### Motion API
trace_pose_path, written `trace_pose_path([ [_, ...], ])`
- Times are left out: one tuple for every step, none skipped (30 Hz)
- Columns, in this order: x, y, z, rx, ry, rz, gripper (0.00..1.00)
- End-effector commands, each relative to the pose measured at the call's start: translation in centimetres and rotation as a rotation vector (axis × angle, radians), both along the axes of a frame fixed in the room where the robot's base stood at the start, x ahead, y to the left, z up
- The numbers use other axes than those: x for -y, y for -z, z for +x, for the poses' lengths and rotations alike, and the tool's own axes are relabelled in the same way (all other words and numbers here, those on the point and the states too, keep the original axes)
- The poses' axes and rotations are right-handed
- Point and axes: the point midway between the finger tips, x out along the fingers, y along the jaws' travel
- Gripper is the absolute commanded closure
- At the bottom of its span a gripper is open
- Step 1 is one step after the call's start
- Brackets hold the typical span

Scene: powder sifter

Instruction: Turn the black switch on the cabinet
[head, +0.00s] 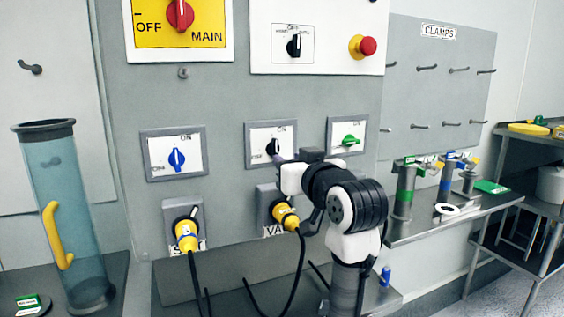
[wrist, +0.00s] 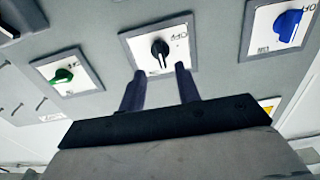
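The black switch (head: 272,146) is on a white square plate with a grey frame on the grey cabinet (head: 225,125), between a blue switch and a green switch. In the wrist view the black switch (wrist: 160,49) is at the top middle, its handle close to upright in the picture. My gripper (head: 275,156) is in front of this plate and hides part of it in the head view. In the wrist view my gripper (wrist: 160,72) has its two dark fingers apart, one on each side below the knob, with nothing between them. I cannot tell whether a finger touches the switch.
A blue switch (head: 177,159) is to the left and a green switch (head: 348,140) to the right. Another black knob (head: 294,46) and a red button (head: 367,46) are above. Yellow plugs (head: 187,236) with black cables hang below. A clear tube (head: 68,210) stands at left.

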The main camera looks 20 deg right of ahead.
Motion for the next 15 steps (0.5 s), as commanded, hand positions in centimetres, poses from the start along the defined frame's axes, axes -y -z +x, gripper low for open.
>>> trace_pose_path([
  [0.1,0.2,-1.3,0.004,0.002,-0.002,0.67],
  [0.1,0.2,-2.0,0.004,0.003,-0.003,0.67],
  [0.1,0.1,-2.8,0.004,0.003,-0.003,0.67],
  [0.2,0.2,-3.4,0.003,0.002,-0.003,0.67],
  [0.2,0.2,-4.0,0.003,0.002,-0.002,0.67],
  [0.2,0.2,-4.7,0.003,0.003,-0.002,0.67],
  [0.2,0.2,-5.2,0.002,0.003,-0.002,0.67],
  [0.2,0.1,-5.6,0.002,0.002,-0.002,0.67],
  [0.2,0.1,-6.1,0.002,0.001,-0.002,0.67],
  [0.2,0.1,-6.4,0.001,0.001,-0.002,0.67],
  [0.2,0.0,-6.6,0.002,0.001,-0.001,0.67],
  [0.2,0.0,-6.9,0.001,0.001,0.0,0.67],
  [0.2,0.0,-7.1,0.001,0.0,0.0,0.67],
  [0.2,0.0,-7.2,0.0,0.0,0.0,0.67],
  [0.2,0.0,-7.3,-0.001,0.0,0.0,0.67],
])
